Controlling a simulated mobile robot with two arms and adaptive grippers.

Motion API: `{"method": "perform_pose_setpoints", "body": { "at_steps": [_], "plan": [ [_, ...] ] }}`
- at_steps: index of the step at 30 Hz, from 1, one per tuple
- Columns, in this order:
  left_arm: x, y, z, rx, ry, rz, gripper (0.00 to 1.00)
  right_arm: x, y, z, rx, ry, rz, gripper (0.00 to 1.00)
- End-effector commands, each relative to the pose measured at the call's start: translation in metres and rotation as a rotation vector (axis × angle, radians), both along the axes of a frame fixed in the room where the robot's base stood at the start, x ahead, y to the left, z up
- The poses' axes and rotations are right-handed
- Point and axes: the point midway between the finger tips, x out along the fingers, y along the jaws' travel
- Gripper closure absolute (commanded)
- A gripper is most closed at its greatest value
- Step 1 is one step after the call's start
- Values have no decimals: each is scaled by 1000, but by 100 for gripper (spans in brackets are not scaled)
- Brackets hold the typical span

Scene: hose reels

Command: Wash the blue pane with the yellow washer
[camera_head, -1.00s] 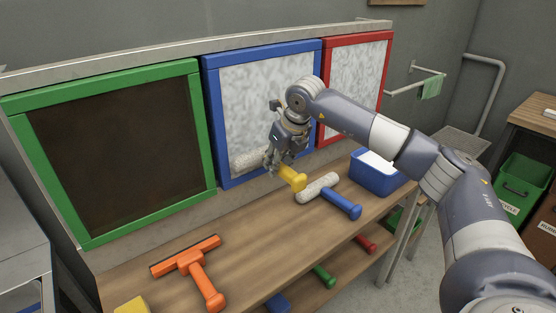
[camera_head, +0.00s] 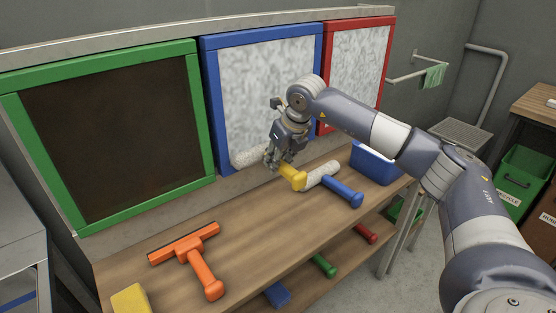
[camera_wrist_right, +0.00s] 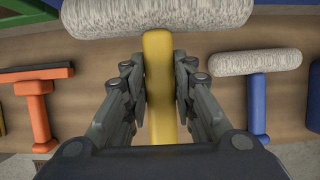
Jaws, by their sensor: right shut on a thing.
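The blue pane (camera_head: 262,88) has a blue frame around a mottled whitish surface. My right gripper (camera_head: 283,164) is shut on the yellow handle of the yellow washer (camera_head: 292,178). The washer's pale fuzzy roller (camera_head: 250,157) is at the pane's lower left, by the bottom frame bar; I cannot tell whether it touches. In the right wrist view the yellow handle (camera_wrist_right: 158,75) is between the fingers, with the roller (camera_wrist_right: 160,18) across the top. My left gripper is not in view.
A blue-handled washer (camera_head: 340,190), an orange squeegee (camera_head: 202,270) and a yellow block (camera_head: 131,299) lie on the wooden bench (camera_head: 240,230). A blue tub (camera_head: 374,165) stands at the bench's right end. Green (camera_head: 110,130) and red (camera_head: 358,70) framed panes flank the blue one.

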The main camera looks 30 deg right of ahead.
Motion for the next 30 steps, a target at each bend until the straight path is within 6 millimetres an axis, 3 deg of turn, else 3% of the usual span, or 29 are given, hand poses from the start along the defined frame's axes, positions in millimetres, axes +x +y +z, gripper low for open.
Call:
{"method": "perform_pose_setpoints", "body": {
  "at_steps": [18, 30],
  "plan": [
    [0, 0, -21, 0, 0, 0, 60, -61, -6, -2, -2, 3, -2, 98],
    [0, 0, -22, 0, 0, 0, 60, -67, -6, -1, -1, 3, -1, 98]
  ]
}}
